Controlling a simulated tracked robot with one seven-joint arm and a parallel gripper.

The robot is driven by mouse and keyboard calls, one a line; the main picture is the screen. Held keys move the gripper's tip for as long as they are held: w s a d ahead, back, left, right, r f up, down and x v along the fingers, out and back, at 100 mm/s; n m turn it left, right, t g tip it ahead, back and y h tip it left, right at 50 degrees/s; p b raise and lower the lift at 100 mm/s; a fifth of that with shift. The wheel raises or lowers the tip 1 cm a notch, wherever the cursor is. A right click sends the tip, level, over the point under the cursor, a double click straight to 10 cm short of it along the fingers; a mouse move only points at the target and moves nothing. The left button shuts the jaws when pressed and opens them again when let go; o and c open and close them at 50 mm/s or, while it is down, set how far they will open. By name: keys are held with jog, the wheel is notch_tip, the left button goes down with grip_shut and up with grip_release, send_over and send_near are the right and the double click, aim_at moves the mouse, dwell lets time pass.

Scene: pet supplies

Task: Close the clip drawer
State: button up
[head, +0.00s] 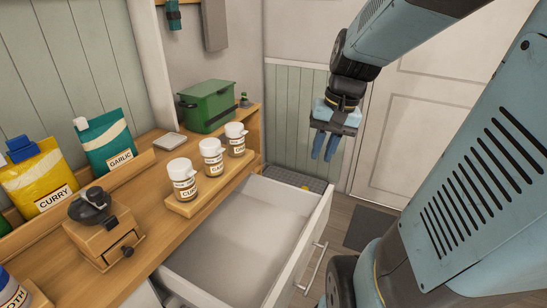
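A wide white drawer (296,245) is pulled out from under the wooden counter, with a light grey bottom that looks bare. A metal bar handle (314,268) is on its front panel, at the right side. I see no label that names it as the clip drawer. My gripper (323,158) hangs in the air above and beyond the drawer's far end, fingers pointing down. Its two blue fingers stand a little apart with nothing between them. It appears apart from the drawer and the handle.
The counter (150,213) holds several labelled jars on a wooden rack (199,205), a grinder (97,225), spice pouches (106,142) and a green box (207,106). A dark mat (371,228) lies on the floor before a white door (420,120). My arm fills the right side.

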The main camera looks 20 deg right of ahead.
jog(key=w+d+f+m+y, duration=0.1)
jog(key=f, duration=0.1)
jog(key=d+f+m+g+y, duration=0.1)
jog(key=d+f, duration=0.1)
jog(key=w+d+f+m+y, duration=0.1)
jog(key=f, duration=0.1)
jog(key=shift+w+d+f+m+g, duration=0.15)
jog(key=shift+w+d+m+g, duration=0.15)
jog(key=shift+d+m+g, duration=0.1)
grip_shut()
jog(key=s+d+f+m+t+y, duration=0.2)
jog(key=d+f+m+t+y, duration=0.2)
jog(key=d+f+m+t, duration=0.7)
jog(key=s+d+f+m+t+y, duration=0.2)
jog(key=d+f+m+y, duration=0.2)
jog(key=d+f+m, duration=0.75)
jog(key=w+a+f+n, duration=0.3)
jog(key=w+a+n, duration=0.1)
jog(key=w+a, duration=0.6)
jog(key=a, duration=0.3)
jog(key=shift+w, duration=0.15)
